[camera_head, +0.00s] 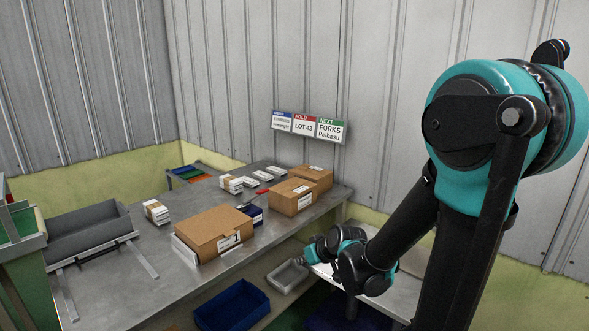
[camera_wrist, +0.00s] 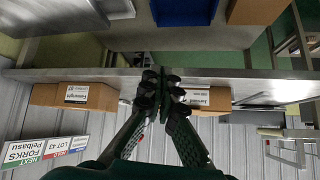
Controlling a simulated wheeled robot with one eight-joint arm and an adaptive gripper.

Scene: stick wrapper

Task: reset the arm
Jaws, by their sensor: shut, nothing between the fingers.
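My arm reaches down from the right side of the head view, and its teal and black end is low by the table's front right corner. My gripper (camera_wrist: 160,88) shows in the middle of the wrist view, its two black fingers together at the tips with nothing between them. The wrist view is turned over, with the wall at the bottom. The fingertips appear in front of the metal table's edge (camera_wrist: 225,74), between two cardboard boxes; I cannot tell the distance to them.
The metal table (camera_head: 110,283) holds a large cardboard box (camera_head: 210,232), smaller boxes (camera_head: 292,197), white packs (camera_head: 157,212) and a grey tray (camera_head: 88,235). A blue bin (camera_head: 232,306) and a grey bin (camera_head: 287,275) stand lower in front. Signs (camera_head: 304,126) hang on the corrugated wall.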

